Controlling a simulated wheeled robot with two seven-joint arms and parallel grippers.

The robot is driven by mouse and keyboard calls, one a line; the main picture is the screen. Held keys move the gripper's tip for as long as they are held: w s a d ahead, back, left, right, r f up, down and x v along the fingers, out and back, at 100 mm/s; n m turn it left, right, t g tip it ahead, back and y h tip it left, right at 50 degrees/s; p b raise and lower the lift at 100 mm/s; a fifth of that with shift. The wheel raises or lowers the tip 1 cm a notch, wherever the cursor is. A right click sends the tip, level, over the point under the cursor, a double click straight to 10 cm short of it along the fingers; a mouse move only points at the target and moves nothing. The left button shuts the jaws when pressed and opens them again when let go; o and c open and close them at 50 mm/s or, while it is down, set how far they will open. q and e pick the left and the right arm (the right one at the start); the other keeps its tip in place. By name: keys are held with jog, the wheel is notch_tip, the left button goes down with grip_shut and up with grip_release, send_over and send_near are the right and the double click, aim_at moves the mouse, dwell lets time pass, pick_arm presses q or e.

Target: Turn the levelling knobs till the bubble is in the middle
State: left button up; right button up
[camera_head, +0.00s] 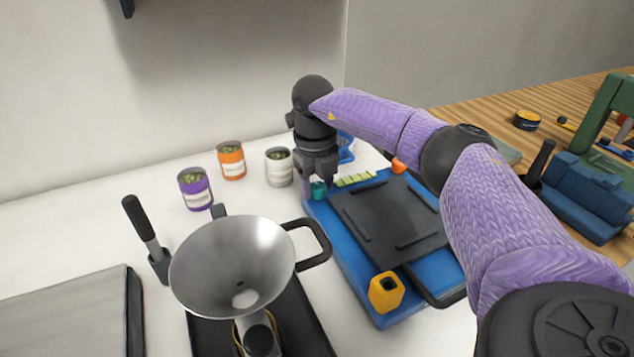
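A blue base (350,270) with a dark plate (385,215) on top stands on the white table. A teal knob (318,190) is at its back left corner and an orange knob (398,166) at its back right. A yellow-green strip (355,179), perhaps the level vial, lies between them; I cannot make out a bubble. A yellow block with a dark opening (386,293) is at the front. My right gripper (319,182) points down at the teal knob, its fingers partly hiding it. Whether they touch it is unclear. My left gripper is not in view.
A metal funnel (220,262) with a dark handle stands close left of the base. Purple (195,190), orange (231,161) and white (279,168) cans stand behind. A wooden bench (480,117) with a green and blue machine (585,195) is at right.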

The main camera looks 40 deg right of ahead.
grip_shut()
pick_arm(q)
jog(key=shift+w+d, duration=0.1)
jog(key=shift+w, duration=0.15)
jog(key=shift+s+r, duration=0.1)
